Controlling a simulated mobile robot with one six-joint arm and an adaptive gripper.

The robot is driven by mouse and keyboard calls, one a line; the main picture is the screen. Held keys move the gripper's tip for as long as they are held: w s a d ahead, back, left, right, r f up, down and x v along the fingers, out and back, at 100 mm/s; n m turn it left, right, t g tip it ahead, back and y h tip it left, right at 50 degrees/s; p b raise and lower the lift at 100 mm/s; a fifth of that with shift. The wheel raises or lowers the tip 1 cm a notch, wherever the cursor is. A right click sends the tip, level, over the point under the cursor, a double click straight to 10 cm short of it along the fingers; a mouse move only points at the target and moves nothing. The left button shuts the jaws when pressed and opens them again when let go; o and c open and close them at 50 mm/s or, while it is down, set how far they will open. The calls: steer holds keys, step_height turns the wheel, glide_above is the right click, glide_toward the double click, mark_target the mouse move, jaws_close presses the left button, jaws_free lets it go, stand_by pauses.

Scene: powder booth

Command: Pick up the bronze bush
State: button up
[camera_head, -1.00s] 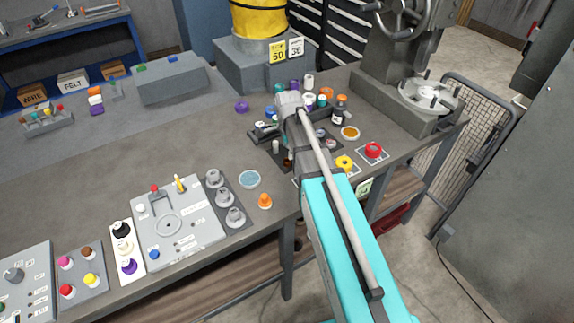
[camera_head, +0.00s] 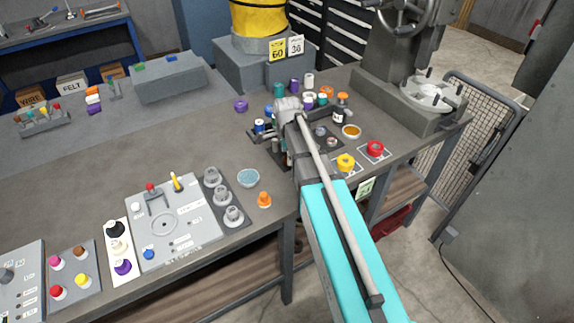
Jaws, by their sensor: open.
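My gripper (camera_head: 265,139) is open over the bench, low beside the dark mat (camera_head: 322,146). My arm comes in from the lower right and hides part of the mat. Small grey and brownish parts lie on the mat to the right of my wrist; they are too small to tell which is the bronze bush. A dark upright part (camera_head: 284,159) shows just below the gripper, partly hidden by my arm. I see nothing held in the jaws.
Several coloured bottles and caps crowd behind my gripper. An amber dish (camera_head: 351,131), a yellow knob (camera_head: 346,162) and a red knob (camera_head: 375,149) stand to the right. A blue dish (camera_head: 248,178) and orange cone (camera_head: 264,199) stand left.

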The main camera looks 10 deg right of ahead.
steer(key=shift+f+b, duration=0.5)
steer(key=shift+f, duration=0.25)
jaws_close()
stand_by(0.4)
